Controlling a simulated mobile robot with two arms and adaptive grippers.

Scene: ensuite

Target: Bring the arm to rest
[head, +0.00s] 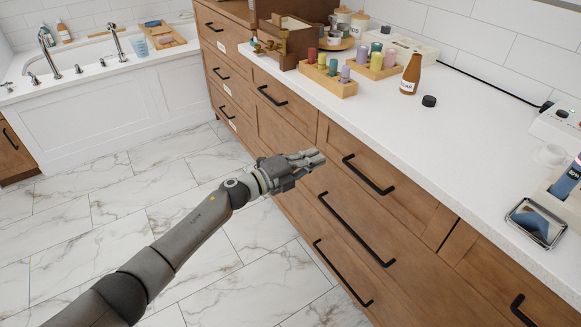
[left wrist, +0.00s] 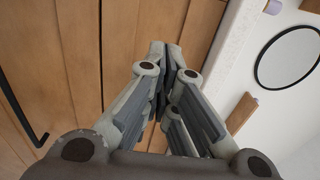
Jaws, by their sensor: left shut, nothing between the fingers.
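My left arm reaches in from the bottom left of the head view. Its gripper (head: 308,160) is shut and empty, in front of the wooden drawer fronts (head: 330,215) and below the white counter's edge. In the left wrist view the fingers (left wrist: 163,55) are closed together, with the wooden cabinet front behind them. I cannot tell whether the fingertips touch the wood. My right gripper is in neither view.
The white counter (head: 440,140) carries wooden racks of coloured cylinders (head: 328,80), a brown bottle (head: 411,75), a black cap (head: 429,101) and a phone-like tray (head: 536,222). Black drawer handles (head: 368,174) stick out near the gripper. The marble floor (head: 110,200) is clear towards the bathtub (head: 85,95).

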